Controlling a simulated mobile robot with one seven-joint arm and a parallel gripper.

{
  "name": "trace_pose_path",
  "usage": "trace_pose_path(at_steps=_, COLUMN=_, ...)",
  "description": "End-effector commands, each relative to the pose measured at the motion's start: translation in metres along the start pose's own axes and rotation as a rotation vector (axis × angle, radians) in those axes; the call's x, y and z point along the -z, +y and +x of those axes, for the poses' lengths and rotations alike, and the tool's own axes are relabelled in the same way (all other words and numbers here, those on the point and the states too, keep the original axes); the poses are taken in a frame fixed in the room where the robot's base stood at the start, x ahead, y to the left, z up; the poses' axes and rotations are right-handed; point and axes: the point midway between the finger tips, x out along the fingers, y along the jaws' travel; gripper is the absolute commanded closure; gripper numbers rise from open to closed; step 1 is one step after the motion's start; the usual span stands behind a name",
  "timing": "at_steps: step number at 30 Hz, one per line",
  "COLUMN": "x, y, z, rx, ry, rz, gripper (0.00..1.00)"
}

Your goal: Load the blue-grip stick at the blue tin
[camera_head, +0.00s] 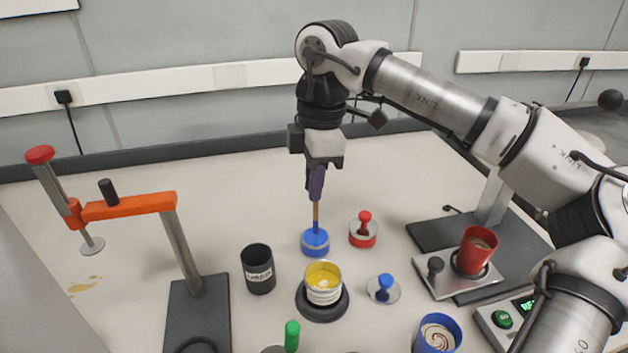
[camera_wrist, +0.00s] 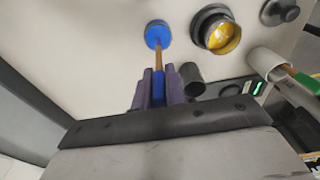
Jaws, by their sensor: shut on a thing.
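My gripper (camera_head: 316,190) is shut on the blue-grip stick, pointing down. In the wrist view its purple fingers (camera_wrist: 158,88) close around the blue grip (camera_wrist: 158,90). The stick's wooden shaft (camera_head: 316,215) runs down to the blue tin (camera_head: 315,244), a low round tin on the table. The shaft's lower end meets the tin's top in the head view. The tin also shows in the wrist view (camera_wrist: 157,35). I cannot tell how deep the tip sits in it.
A red knobbed lid (camera_head: 363,234) stands close right of the blue tin. An open yellow tin (camera_head: 323,288) on a dark base and a black cup (camera_head: 257,274) stand in front. A blue-knobbed lid (camera_head: 384,290) is front right. An orange-armed stand (camera_head: 130,207) is left.

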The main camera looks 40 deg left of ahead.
Motion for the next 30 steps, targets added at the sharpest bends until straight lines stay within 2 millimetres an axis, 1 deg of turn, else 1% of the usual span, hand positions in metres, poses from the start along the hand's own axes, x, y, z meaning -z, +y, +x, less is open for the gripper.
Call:
trace_pose_path(at_steps=1, x=0.001, y=0.000, z=-0.008, rx=-0.001, ry=0.000, rz=0.001, gripper=1.00)
trace_pose_path(at_steps=18, x=0.004, y=0.000, z=-0.054, rx=-0.001, ry=-0.002, rz=0.001, gripper=1.00)
trace_pose_path(at_steps=22, x=0.005, y=0.000, z=-0.059, rx=-0.001, ry=-0.001, rz=0.001, gripper=1.00)
trace_pose_path(at_steps=30, x=0.005, y=0.000, z=-0.058, rx=-0.001, ry=0.000, rz=0.000, gripper=1.00)
